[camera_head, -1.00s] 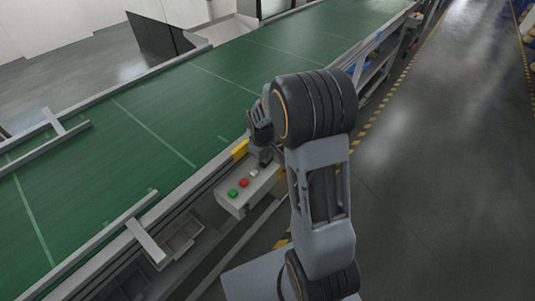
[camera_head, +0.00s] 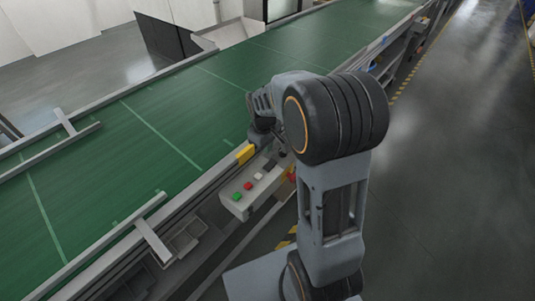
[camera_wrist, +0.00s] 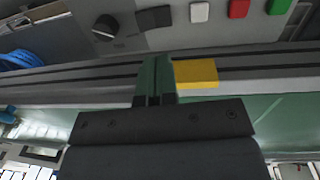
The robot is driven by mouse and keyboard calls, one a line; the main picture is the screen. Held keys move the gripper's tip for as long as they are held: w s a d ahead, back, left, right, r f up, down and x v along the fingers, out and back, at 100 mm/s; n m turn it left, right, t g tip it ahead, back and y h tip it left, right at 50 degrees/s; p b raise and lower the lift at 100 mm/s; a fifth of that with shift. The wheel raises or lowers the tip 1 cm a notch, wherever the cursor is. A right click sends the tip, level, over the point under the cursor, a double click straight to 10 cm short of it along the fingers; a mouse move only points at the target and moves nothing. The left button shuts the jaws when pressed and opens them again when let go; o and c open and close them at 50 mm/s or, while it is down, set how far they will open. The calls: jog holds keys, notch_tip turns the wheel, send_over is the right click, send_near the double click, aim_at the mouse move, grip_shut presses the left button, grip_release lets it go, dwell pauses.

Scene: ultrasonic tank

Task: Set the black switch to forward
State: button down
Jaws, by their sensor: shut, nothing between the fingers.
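A control box (camera_head: 240,204) is fixed along the near side of the conveyor. In the wrist view its face carries a round black knob (camera_wrist: 105,27) with small unreadable lettering beside it, and a black rectangular switch (camera_wrist: 154,17) right of the knob. Which way either is set cannot be told. My gripper (camera_wrist: 155,60) is shut and empty. Its fingertips show just below the black rectangular switch in the picture; whether they touch the box cannot be told. In the head view my arm hides the fingertips and the knob.
White (camera_wrist: 199,12), red (camera_wrist: 238,9) and green (camera_wrist: 278,6) buttons sit in a row beside the black switch. A yellow block (camera_wrist: 195,73) is close to my fingers. The green conveyor belt (camera_head: 120,150) lies behind the box; open floor (camera_head: 450,170) is at the right.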

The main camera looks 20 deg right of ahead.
jog(key=shift+s+a+r, duration=0.1)
jog(key=shift+a+r, duration=0.05)
jog(key=shift+r, duration=1.15)
jog(key=shift+s+a+r, duration=0.1)
jog(key=shift+a+r, duration=0.05)
jog(key=shift+r, duration=1.15)
